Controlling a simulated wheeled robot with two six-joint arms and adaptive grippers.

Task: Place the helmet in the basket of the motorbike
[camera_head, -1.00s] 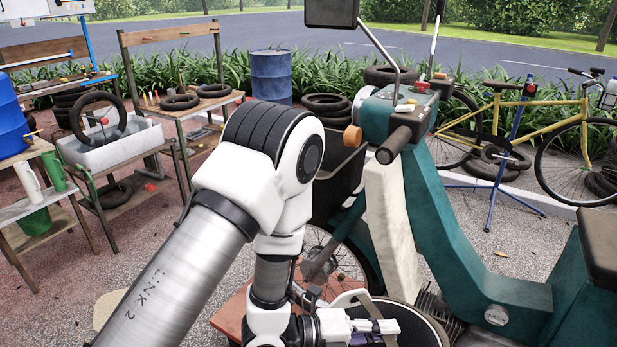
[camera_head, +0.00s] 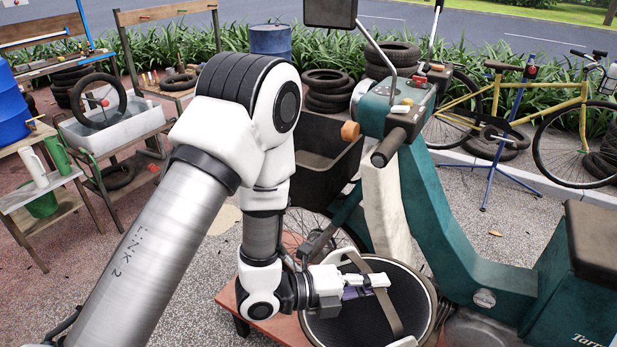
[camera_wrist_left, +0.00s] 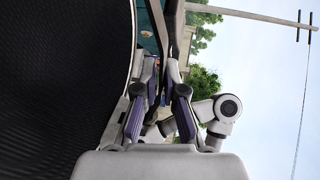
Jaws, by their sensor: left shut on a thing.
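The helmet (camera_head: 413,306) is upside down, its dark inside facing up, with a pale rim and a strap across it. In the left wrist view the fingers (camera_wrist_left: 160,95) are close together beside the helmet's dark inside (camera_wrist_left: 65,80). The dark, open-topped basket (camera_head: 318,162) is at the front of the green motorbike (camera_head: 450,225), partly behind my left arm. The helmet is in front of and below the basket. My right gripper is not seen.
A reddish low table (camera_head: 270,325) is under and beside the helmet. The motorbike's handlebar grip (camera_head: 388,148) and mirror (camera_head: 330,12) stick out near the basket. A yellow bicycle (camera_head: 560,105), tyres (camera_head: 328,88) and workbenches stand farther back.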

